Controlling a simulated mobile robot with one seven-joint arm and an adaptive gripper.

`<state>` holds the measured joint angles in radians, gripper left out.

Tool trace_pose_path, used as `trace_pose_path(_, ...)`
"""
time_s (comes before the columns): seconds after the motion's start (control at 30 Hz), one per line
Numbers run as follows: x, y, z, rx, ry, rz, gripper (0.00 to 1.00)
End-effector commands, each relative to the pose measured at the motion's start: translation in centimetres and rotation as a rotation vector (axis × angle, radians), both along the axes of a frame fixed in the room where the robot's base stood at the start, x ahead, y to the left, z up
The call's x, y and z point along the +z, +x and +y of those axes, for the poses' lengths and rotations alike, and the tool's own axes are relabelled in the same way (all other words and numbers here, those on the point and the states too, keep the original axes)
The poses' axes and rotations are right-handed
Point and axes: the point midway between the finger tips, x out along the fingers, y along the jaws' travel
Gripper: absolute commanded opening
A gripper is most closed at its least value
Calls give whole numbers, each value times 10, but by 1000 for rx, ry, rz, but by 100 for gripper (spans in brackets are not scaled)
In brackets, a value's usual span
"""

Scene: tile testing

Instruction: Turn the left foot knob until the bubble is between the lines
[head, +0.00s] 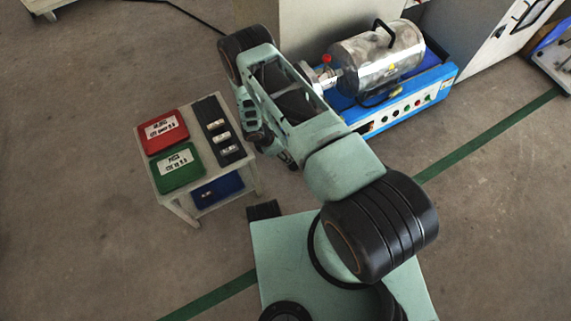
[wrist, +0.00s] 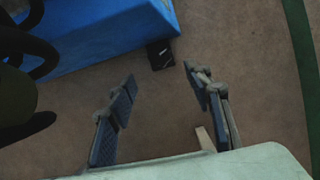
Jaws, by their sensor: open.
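The blue machine base (head: 410,98) stands on the floor at the upper right of the head view, carrying a metal cylinder (head: 378,58). Its blue side (wrist: 105,35) fills the upper left of the wrist view. A small black block with a pale mark (wrist: 161,54) shows at the base's lower corner there; I cannot tell whether it is the left foot knob. No bubble or lines can be made out. My gripper (wrist: 159,74) is open and empty, its two fingers apart on either side below this block. In the head view my arm partly hides the base's left end.
A small table (head: 250,178) at left holds a red tray (head: 150,147), a green tray (head: 167,181) and a black rack (head: 211,105) with several small pieces. A blue bin (head: 217,190) sits on its lower level. Dark curved parts crowd the wrist view's left edge.

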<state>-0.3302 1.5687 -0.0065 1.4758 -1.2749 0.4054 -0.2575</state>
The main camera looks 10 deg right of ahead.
Motion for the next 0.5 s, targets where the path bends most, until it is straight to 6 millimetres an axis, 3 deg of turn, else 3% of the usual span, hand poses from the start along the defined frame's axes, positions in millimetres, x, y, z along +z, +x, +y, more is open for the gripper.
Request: trace_pose_path(0.5,-82,9,-32,-3,2,-2,46)
